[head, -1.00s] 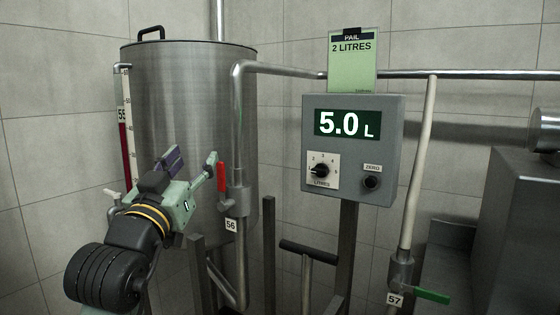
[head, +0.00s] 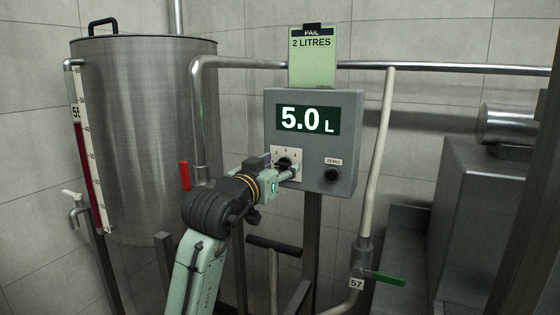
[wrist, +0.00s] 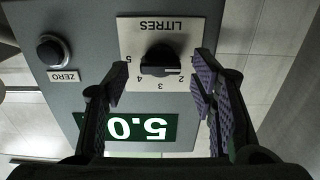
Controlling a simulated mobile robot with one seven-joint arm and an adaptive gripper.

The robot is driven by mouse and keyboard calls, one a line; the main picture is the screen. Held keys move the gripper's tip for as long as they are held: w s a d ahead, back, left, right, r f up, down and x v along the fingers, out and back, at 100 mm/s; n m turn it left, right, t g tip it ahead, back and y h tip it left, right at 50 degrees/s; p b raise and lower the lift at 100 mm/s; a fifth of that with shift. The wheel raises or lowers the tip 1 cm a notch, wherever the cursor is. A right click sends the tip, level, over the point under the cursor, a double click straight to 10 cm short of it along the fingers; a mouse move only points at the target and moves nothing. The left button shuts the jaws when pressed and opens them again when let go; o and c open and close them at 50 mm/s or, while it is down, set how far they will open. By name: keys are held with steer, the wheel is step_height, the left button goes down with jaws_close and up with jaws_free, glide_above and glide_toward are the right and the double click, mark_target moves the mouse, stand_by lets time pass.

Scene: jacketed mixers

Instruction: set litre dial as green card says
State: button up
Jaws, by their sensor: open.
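The litre dial (wrist: 158,60) is a black knob on a white plate marked LITRES (wrist: 178,27), upside down in the wrist view. Its white pointer line lies level and points right there, near the 2 and the plate edge; I cannot tell the exact figure it marks. My gripper (wrist: 160,88) is open, its purple-padded fingers on either side of the knob, apart from it. In the head view my gripper (head: 282,175) is at the dial and partly covers it. The green card (head: 313,62) above the box reads PAIL, 2 LITRES.
The grey control box (head: 350,125) has a display (head: 306,120) reading 5.0 L and a black ZERO button (head: 332,175) beside the dial. A steel tank (head: 145,140) stands left. Pipes and a green-handled valve (head: 385,278) are at right.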

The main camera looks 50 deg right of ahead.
steer(key=shift+w+d, duration=0.15)
steer(key=shift+d, duration=0.35)
steer(key=c, duration=1.1)
steer(key=shift+c, duration=0.2)
steer(key=m+b, duration=0.1)
steer(key=m, duration=0.3)
steer(key=shift+m+b, duration=0.7)
steer(key=shift+m, duration=1.7)
